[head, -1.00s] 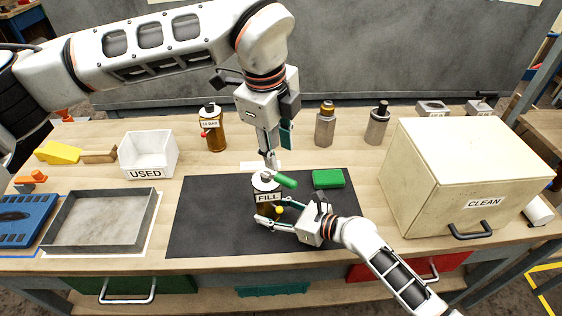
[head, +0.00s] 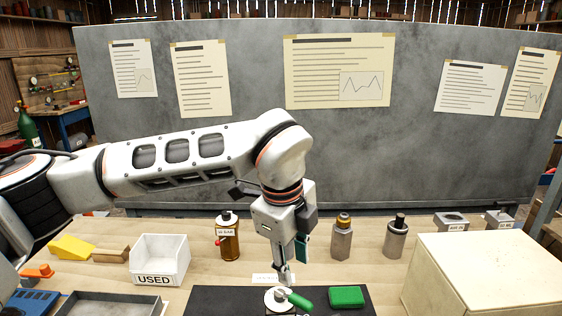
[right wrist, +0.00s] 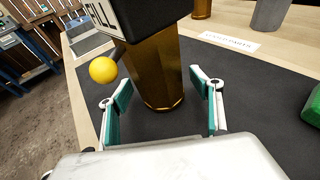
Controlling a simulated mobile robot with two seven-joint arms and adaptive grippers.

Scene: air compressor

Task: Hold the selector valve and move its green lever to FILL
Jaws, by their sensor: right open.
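The selector valve (head: 279,299) stands at the bottom edge of the head view, mostly cut off. Its green lever (head: 300,300) points to the right and slightly down. My right gripper (right wrist: 158,82) is open, with one finger on each side of the amber body and visible gaps.
A black mat (head: 225,302) lies under the valve, with a green block (head: 346,296) to the right. A white USED bin (head: 160,262) stands left; a wooden box (head: 490,275) stands right. Bottles (head: 228,240) and grey cylinders (head: 395,240) line the back before a grey panel.

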